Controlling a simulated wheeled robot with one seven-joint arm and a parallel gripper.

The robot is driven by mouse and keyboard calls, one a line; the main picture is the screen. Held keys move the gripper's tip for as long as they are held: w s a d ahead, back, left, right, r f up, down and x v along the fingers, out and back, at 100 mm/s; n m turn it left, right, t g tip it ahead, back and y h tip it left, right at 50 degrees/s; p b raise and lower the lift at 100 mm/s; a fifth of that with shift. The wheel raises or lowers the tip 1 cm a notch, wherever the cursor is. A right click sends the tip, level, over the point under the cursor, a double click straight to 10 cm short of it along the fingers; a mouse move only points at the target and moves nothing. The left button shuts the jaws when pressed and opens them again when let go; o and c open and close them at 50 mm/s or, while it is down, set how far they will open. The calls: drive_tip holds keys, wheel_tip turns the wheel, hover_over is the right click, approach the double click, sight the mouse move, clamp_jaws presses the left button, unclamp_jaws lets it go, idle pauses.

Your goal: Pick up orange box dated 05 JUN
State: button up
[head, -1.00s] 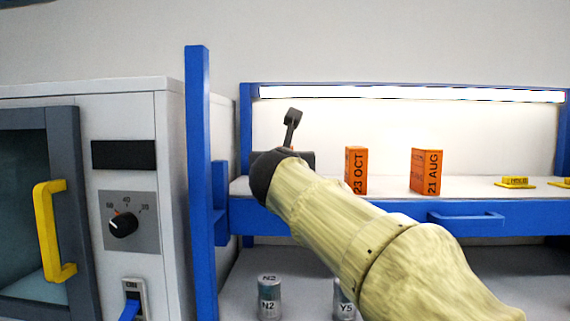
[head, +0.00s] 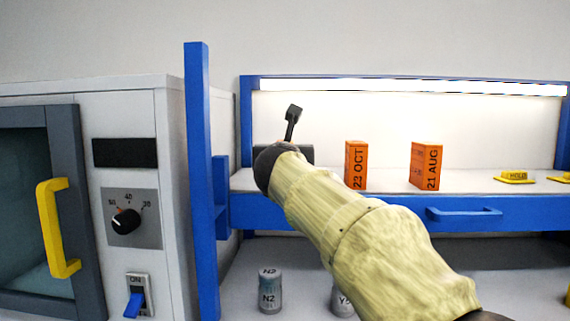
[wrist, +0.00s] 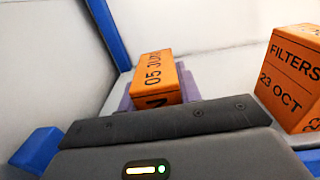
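The orange box dated 05 JUN (wrist: 153,75) is straight ahead of my gripper (wrist: 157,92) in the wrist view. Purple finger parts show close along its left and right sides, so it lies between the fingers. The dark gripper body hides the lower part of the box, and I cannot see whether both fingers press on it. In the head view my arm's dark end is at the left part of the lit shelf (head: 470,182), and this box is hidden behind it.
An orange box dated 23 OCT (head: 356,165) stands right of my gripper and shows in the wrist view (wrist: 292,78). A 21 AUG box (head: 425,166) stands further right. A blue post (head: 201,180) is on the left. Yellow HOLD piece (head: 515,176) lies at right.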

drive_tip(key=shift+c, duration=1.2)
